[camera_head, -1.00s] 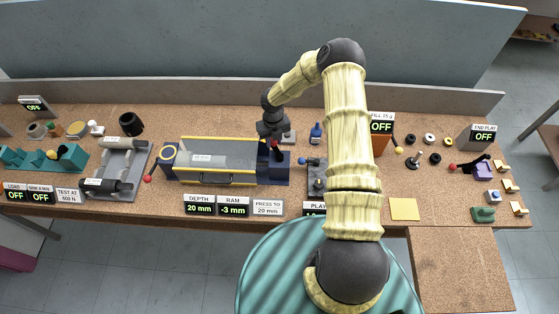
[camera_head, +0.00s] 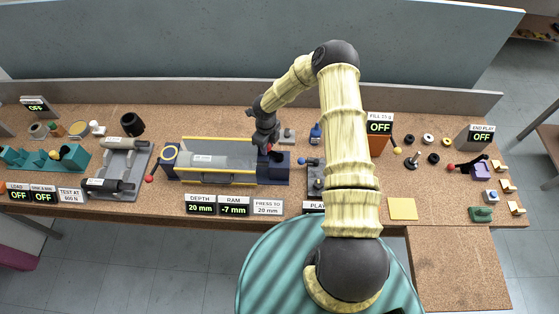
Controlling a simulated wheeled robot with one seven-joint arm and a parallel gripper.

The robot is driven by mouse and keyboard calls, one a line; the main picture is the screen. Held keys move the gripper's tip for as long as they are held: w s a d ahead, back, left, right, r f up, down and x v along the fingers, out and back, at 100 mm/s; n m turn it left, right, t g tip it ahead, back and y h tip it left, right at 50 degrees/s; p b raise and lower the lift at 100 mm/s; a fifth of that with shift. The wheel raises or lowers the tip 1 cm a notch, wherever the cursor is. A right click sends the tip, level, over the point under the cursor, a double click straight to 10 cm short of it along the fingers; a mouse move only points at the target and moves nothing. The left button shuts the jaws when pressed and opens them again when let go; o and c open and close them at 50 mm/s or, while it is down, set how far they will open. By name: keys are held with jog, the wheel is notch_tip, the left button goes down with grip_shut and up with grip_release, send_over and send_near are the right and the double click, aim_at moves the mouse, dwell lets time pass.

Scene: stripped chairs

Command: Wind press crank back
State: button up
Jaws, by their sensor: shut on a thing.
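The press (camera_head: 215,146) lies along the middle of the bench, a grey body with yellow rails and dark blue end blocks. My gripper (camera_head: 268,147) is at its right end block (camera_head: 275,175). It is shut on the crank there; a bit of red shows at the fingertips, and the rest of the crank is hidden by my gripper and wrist. The depth display (camera_head: 200,209) reads 20 mm. The ram display (camera_head: 234,211) reads -7 mm. A sign (camera_head: 268,207) beside them says press to 20 mm.
A black-and-grey fixture (camera_head: 120,165) stands left of the press, with a red-knobbed lever between them. A blue bottle (camera_head: 315,133) and a blue-knobbed fixture (camera_head: 314,177) stand close on the right. An orange box (camera_head: 378,145) stands beyond my arm. A low wall runs behind.

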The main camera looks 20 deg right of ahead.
jog(key=o, duration=1.1)
jog(key=shift+c, duration=0.2)
jog(key=m+b, duration=0.1)
jog(key=m, duration=0.3)
jog(key=shift+f+b, duration=0.15)
jog(key=shift+b, duration=0.15)
jog(key=m+b, duration=0.1)
jog(key=m, duration=0.2)
jog(key=shift+m, duration=0.4)
jog(key=m, duration=0.3)
jog(key=shift+b, duration=0.35)
